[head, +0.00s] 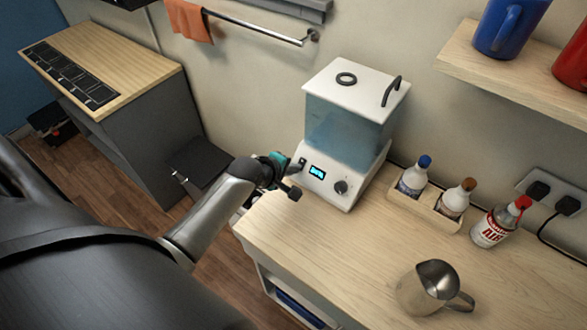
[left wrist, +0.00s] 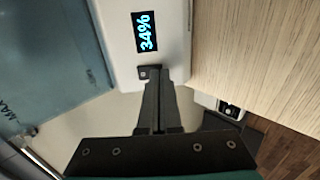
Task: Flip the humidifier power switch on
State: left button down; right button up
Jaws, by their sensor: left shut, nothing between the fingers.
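The humidifier (head: 350,128) stands on the wooden counter, with a clear bluish tank, white lid and white base. Its front panel has a lit blue display (head: 317,172) and a dark round knob (head: 341,187). The display also shows in the left wrist view (left wrist: 147,32), turned sideways and showing a percentage. The small dark power switch (left wrist: 149,72) is beside the display, partly covered by my fingertips. My left gripper (head: 295,168) is shut and empty, with its tips (left wrist: 162,84) at the switch. I cannot tell whether they touch it or which way it is set. My right gripper is out of view.
Bottles in a wooden caddy (head: 428,208), a red-capped bottle (head: 490,228) and a metal pitcher (head: 428,290) stand right of the humidifier. A shelf (head: 500,68) with mugs is above right. The counter (head: 330,245) in front of the humidifier is clear.

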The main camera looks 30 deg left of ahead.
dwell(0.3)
pick_arm(q)
jog(key=shift+f+t+b, duration=0.4)
jog(key=shift+f+b, duration=0.1)
jog(key=shift+b, duration=0.05)
jog(key=shift+r, duration=0.15)
jog(key=shift+d, duration=0.1)
jog(key=shift+w+r+p, duration=0.35)
jog(key=shift+r+p, duration=0.45)
jog(key=shift+p, duration=0.4)
jog(key=shift+s, duration=0.1)
